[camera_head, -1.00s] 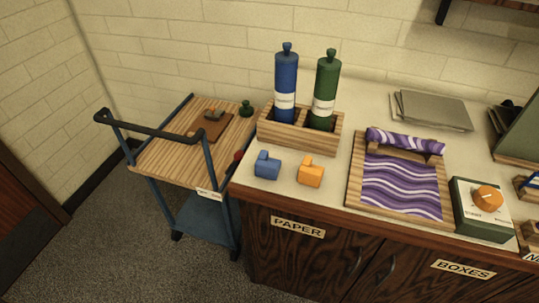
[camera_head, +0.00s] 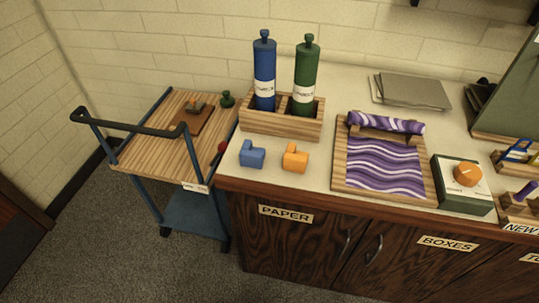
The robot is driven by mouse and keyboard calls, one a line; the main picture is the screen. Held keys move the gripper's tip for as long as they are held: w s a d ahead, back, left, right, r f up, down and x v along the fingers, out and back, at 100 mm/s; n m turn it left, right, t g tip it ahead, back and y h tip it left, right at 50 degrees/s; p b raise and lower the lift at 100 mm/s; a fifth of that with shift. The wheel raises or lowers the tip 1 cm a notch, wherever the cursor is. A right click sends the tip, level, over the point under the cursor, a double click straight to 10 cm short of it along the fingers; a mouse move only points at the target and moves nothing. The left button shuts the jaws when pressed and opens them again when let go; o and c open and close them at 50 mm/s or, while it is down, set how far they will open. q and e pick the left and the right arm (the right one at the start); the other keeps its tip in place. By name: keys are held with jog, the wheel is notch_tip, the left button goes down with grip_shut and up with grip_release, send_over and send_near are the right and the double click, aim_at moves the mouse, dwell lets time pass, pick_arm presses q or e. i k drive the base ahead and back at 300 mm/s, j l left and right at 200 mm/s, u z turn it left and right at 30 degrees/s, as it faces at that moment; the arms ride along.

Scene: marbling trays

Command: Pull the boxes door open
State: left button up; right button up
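The boxes door (camera_head: 410,262) is dark wood and closed, in the cabinet front at the lower right of the head view. It bears a pale label reading BOXES (camera_head: 447,243). Its curved metal handle (camera_head: 374,249) is near its left edge. Beside it on the left is the closed paper door (camera_head: 285,243), labelled PAPER, with its own handle (camera_head: 346,243) near its right edge. Neither of my grippers shows in the view.
On the counter stand a wooden holder (camera_head: 281,128) with blue and green bottles, blue and orange blocks, a purple marbling tray (camera_head: 340,186) and a green box (camera_head: 463,203). A cart (camera_head: 150,150) stands left of the cabinet. The grey floor before the cabinet shows clear.

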aim_at(392, 262)
jog(key=z, duration=1.55)
